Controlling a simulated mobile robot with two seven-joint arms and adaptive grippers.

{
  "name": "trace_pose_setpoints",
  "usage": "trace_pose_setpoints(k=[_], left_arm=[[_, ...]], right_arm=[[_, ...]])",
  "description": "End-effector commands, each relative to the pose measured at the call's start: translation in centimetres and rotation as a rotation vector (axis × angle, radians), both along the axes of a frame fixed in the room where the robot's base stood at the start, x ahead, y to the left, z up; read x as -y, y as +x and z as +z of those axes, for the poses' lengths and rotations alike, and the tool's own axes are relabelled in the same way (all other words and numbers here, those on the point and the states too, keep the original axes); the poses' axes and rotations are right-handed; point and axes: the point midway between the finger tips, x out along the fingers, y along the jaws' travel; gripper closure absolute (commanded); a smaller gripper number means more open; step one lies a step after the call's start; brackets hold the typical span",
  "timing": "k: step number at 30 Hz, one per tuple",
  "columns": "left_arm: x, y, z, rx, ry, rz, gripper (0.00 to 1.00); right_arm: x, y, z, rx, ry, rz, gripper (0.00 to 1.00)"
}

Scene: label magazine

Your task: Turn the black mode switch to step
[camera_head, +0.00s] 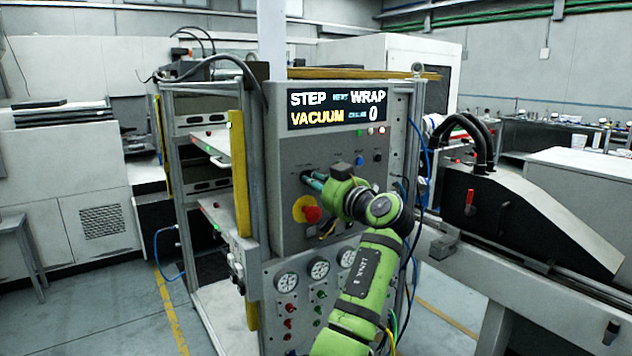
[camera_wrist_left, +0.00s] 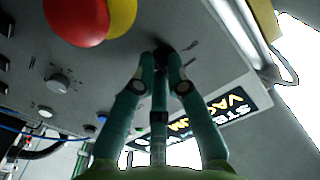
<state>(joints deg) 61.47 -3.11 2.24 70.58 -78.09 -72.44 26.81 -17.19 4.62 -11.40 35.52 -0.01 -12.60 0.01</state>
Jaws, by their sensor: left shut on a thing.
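The black mode switch (camera_wrist_left: 163,54) is on the grey control panel (camera_head: 287,150). In the left wrist view its dark knob is between my fingertips and partly covered by them. My left gripper (camera_wrist_left: 161,62) has its teal fingers closed on the switch. In the head view the left gripper (camera_head: 311,179) reaches the panel from the right, just above the red button, and largely hides the switch. The display (camera_head: 337,107) reads "STEP", "WRAP", "VACUUM" and "0", with smaller text that I cannot read. The label marks by the switch are too small to read. My right gripper is not in view.
A red mushroom button (camera_head: 312,214) on a yellow plate (camera_head: 298,207) sits close below my left fingers. A blue button (camera_head: 360,160) and a grey knob (camera_wrist_left: 60,85) are on the same panel. Gauges (camera_head: 287,282) are below. A yellow post (camera_head: 239,170) stands left.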

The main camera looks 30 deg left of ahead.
Motion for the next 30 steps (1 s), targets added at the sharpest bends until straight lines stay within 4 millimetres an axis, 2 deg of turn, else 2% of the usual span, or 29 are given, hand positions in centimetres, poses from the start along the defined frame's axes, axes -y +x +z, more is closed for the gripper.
trace_pose_setpoints(k=[20, 21, 22, 23, 30], left_arm=[[-0.03, -0.05, 0.02, -0.062, 0.027, 0.001, 1.0], [-0.03, -0.05, 0.02, -0.062, 0.027, 0.001, 0.81], [-0.03, -0.05, 0.02, -0.062, 0.027, 0.001, 0.69], [-0.03, -0.05, 0.02, -0.062, 0.027, 0.001, 0.61], [-0.03, -0.05, 0.02, -0.061, 0.027, 0.001, 0.61]], right_arm=[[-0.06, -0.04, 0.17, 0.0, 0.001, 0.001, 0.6], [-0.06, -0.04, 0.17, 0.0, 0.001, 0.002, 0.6], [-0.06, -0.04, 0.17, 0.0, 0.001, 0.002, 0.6], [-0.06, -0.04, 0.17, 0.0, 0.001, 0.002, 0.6], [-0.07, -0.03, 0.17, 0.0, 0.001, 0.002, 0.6]])
